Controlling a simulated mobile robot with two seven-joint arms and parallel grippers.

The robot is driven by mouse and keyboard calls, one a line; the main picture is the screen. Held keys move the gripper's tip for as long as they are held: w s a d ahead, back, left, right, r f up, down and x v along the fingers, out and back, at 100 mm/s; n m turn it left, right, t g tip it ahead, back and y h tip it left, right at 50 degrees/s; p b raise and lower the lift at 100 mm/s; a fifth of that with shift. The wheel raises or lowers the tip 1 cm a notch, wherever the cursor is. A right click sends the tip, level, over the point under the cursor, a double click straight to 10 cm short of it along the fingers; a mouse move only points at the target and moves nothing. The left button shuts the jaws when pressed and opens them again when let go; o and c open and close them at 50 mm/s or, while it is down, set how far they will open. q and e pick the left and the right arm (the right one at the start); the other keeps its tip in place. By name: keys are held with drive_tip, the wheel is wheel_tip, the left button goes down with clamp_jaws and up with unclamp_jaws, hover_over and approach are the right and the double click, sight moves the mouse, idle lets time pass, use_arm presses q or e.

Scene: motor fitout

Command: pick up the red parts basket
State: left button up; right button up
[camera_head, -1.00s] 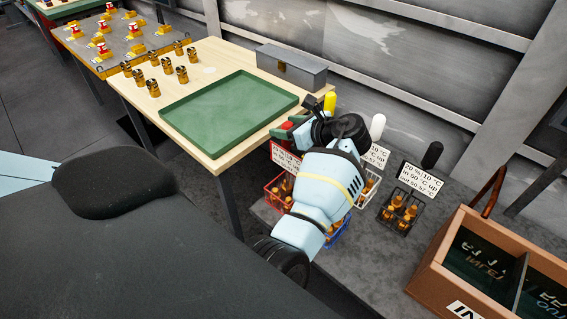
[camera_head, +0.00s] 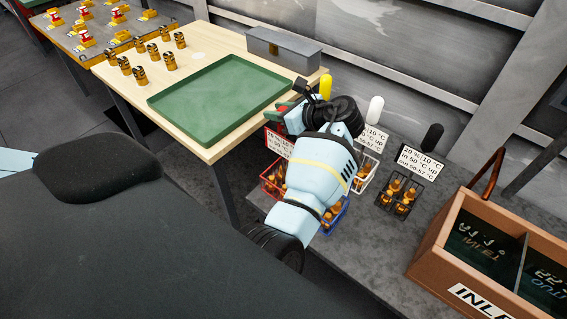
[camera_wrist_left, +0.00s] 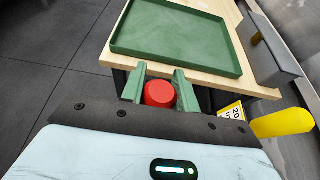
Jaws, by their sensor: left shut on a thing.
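The red parts basket (camera_head: 269,184) is a small red wire basket with brass-coloured parts and a white label (camera_head: 279,143). It stands beside the wooden table's front leg, partly hidden by my left arm. My left gripper (camera_head: 285,112) is above it, with green fingers shut on its round red handle knob (camera_wrist_left: 159,94), seen between the fingertips in the left wrist view. I cannot tell whether the basket is clear of the grey surface. My right gripper is not in view.
The wooden table (camera_head: 222,147) holds a green tray (camera_head: 215,100) close to my gripper. A yellow handle (camera_head: 325,87), a white basket (camera_head: 367,172), a blue basket (camera_head: 334,216) and a black basket (camera_head: 399,197) stand near. A brown divided crate (camera_head: 440,240) is at right.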

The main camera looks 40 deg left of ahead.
use_arm(q)
clamp_jaws()
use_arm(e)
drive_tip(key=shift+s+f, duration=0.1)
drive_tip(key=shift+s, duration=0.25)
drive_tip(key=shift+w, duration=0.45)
use_arm(q)
wheel_tip(320, 180, up, 10)
drive_tip(key=p, duration=0.1)
drive_tip(key=shift+r+p, duration=0.2)
drive_tip(key=shift+p, duration=0.1)
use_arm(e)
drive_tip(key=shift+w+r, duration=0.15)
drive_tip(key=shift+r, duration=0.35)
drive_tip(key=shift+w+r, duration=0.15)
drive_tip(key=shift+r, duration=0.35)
use_arm(q)
drive_tip(key=shift+a, duration=0.1)
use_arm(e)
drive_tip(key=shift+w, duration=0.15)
